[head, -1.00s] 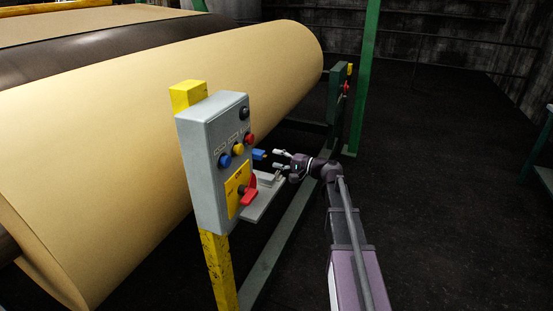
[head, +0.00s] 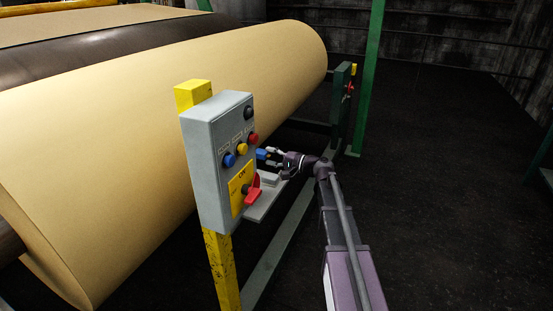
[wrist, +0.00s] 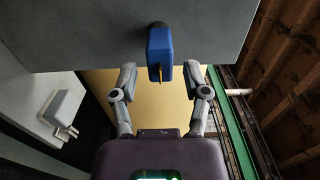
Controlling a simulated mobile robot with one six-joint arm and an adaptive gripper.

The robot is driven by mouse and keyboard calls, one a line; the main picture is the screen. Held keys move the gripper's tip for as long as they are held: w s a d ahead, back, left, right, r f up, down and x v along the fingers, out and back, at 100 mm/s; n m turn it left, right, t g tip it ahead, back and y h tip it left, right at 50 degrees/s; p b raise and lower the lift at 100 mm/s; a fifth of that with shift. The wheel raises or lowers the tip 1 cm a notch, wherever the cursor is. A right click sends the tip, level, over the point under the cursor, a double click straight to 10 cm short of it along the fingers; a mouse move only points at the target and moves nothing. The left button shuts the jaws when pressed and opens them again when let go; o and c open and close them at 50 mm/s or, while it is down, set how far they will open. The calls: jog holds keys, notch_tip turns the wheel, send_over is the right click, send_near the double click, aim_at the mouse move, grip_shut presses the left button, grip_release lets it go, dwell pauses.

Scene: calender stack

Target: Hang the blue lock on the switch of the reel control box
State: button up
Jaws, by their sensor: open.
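The grey reel control box (head: 205,150) stands on a yellow post, with a red switch (head: 253,188) on a yellow plate low on its face. The blue lock (head: 262,154) is at the box's right side, above the switch. In the wrist view the blue lock (wrist: 159,50) hangs from a dark peg on a grey surface. My gripper (wrist: 160,76) is open, its fingertips on either side of the lock's near end with a gap on both sides. In the head view my gripper (head: 272,155) is right beside the lock, its fingertips small and partly unclear.
A grey shelf (head: 262,208) juts out below the lock, with a small light grey block (head: 270,178) on it. The large paper roll (head: 120,110) lies behind the box. A green post (head: 367,80) stands further back.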

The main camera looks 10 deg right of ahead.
aim_at(263, 155)
jog(key=shift+x, duration=1.55)
grip_shut()
